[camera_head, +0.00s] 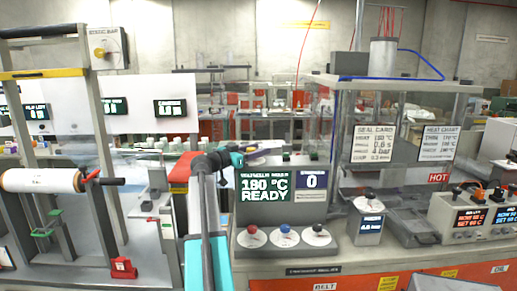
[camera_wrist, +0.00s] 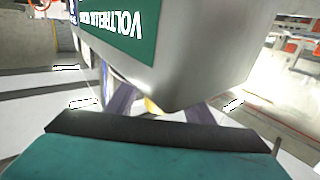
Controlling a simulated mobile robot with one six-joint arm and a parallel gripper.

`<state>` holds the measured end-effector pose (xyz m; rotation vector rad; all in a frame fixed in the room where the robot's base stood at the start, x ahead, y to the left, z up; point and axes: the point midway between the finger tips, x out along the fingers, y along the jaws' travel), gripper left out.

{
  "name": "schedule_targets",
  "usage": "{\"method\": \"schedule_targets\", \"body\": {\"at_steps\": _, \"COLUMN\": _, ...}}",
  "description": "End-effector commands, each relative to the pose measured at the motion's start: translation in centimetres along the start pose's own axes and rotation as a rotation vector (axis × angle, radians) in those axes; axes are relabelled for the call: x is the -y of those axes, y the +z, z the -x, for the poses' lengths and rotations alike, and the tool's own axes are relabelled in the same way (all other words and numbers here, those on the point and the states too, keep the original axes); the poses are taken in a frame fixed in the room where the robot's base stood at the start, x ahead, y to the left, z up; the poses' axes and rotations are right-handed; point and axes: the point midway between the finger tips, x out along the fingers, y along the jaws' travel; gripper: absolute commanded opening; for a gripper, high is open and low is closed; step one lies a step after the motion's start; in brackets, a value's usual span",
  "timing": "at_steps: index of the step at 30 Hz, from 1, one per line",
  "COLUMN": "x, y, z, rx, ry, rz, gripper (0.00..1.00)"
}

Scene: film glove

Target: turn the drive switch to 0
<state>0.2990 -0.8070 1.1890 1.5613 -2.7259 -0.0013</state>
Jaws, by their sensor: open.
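My gripper (camera_head: 242,156) is teal and dark, in the middle of the head view, well right of that box and above the grey display box (camera_head: 280,208). In the wrist view, my gripper (camera_wrist: 155,106) has its two fingers apart, partly hidden by the display box (camera_wrist: 195,60), which appears upside down. I see nothing held.
The display box has a green panel (camera_head: 264,187) reading "180 °C READY" and a small panel (camera_head: 312,180) reading "0". Red, blue and dark knobs (camera_head: 286,231) sit below. A clear-walled frame (camera_head: 338,140) stands right; a white roll (camera_head: 40,180) is left.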

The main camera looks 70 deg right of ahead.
Motion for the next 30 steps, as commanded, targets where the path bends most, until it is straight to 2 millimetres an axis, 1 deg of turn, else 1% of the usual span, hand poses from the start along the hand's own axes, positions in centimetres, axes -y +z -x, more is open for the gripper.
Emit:
{"method": "schedule_targets", "body": {"at_steps": 1, "x": 0.03, "y": -0.07, "z": -0.39, "rx": 0.000, "ry": 0.001, "rz": 0.000, "gripper": 0.48}}
{"method": "schedule_targets", "body": {"at_steps": 4, "x": 0.05, "y": -0.04, "z": -0.72, "rx": 0.000, "ry": -0.001, "rz": 0.000, "gripper": 0.48}}
{"method": "schedule_targets", "body": {"at_steps": 13, "x": 0.06, "y": 0.01, "z": -0.77, "rx": 0.000, "ry": -0.002, "rz": -0.001, "gripper": 0.48}}
{"method": "schedule_targets", "body": {"at_steps": 14, "x": 0.07, "y": 0.01, "z": -0.77, "rx": 0.000, "ry": -0.002, "rz": -0.001, "gripper": 0.44}}
{"method": "schedule_targets", "body": {"at_steps": 18, "x": 0.08, "y": 0.00, "z": -0.74, "rx": 0.000, "ry": -0.002, "rz": -0.001, "gripper": 0.21}}
{"method": "schedule_targets", "body": {"at_steps": 21, "x": 0.08, "y": 0.00, "z": -0.73, "rx": 0.000, "ry": -0.002, "rz": -0.001, "gripper": 0.07}}
{"method": "schedule_targets", "body": {"at_steps": 30, "x": 0.12, "y": 0.15, "z": -0.70, "rx": 0.001, "ry": -0.019, "rz": -0.001, "gripper": 0.07}}
